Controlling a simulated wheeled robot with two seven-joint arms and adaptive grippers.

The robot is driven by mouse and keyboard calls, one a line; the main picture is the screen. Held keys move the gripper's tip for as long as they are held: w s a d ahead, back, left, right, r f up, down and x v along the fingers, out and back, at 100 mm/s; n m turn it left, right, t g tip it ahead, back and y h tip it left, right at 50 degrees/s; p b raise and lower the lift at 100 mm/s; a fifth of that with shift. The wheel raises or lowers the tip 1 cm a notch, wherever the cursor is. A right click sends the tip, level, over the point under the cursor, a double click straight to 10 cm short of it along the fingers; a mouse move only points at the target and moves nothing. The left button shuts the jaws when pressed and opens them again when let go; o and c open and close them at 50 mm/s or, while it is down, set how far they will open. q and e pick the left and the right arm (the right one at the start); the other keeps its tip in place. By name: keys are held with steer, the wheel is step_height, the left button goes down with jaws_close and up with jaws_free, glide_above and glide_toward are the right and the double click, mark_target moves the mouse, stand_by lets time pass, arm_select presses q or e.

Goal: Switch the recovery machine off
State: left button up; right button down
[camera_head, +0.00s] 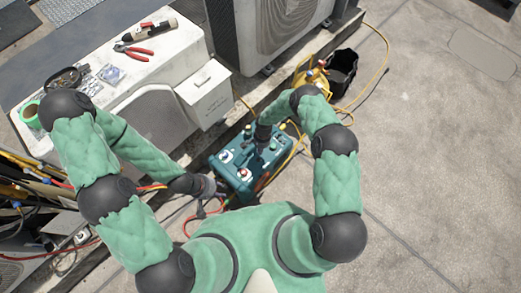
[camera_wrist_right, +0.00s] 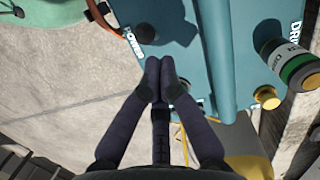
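The recovery machine (camera_head: 232,178) is a teal box on the ground beside the condenser's ledge, with a red knob (camera_head: 244,172) and pale round parts on its top. In the right wrist view, its teal surface (camera_wrist_right: 235,95) fills the upper middle, with white lettering and a black knob (camera_wrist_right: 145,33). My right gripper (camera_head: 262,147) is over the machine's far side. In the wrist view, its fingertips (camera_wrist_right: 160,68) are together with nothing seen between them. My left gripper (camera_head: 214,190) is low at the machine's left side, near hoses; its fingers are too small to read. The switch is not clearly visible.
A dark canister with a green band (camera_wrist_right: 285,65) stands at the machine's edge. A yellow hose (camera_head: 380,62), yellow equipment (camera_head: 313,77) and a black bucket (camera_head: 342,72) lie beyond. Pliers (camera_head: 134,50) rest on the white condenser (camera_head: 150,75). The concrete at right is clear.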

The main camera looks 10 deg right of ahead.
arm_select(q)
steer(key=shift+w+d+r+p, duration=0.1)
steer(key=shift+w+r+p, duration=0.15)
steer(key=shift+r+p, duration=0.65)
steer(key=shift+w+r+p, duration=0.25)
steer(key=shift+r+p, duration=0.65)
arm_select(e)
step_height(320, 180, up, 12)
steer(key=shift+w+a+f, duration=0.2)
steer(key=shift+w+a, duration=0.15)
steer(key=shift+w, duration=0.1)
steer(key=s+r+n+y, duration=0.1)
steer(key=s+r+n, duration=0.1)
steer(key=s, duration=0.5)
steer(key=s+r+n+t+y, duration=0.1)
steer(key=s+r+n, duration=0.1)
steer(key=s+r, duration=0.3)
steer(key=s+a+r+n, duration=0.1)
steer(key=s+r, duration=0.3)
steer(key=s, duration=0.4)
steer(key=shift+s+r+n+t+y, duration=0.15)
steer(key=shift+s+n+t+y, duration=0.25)
steer(key=shift+n, duration=0.4)
steer(key=shift+a, duration=0.1)
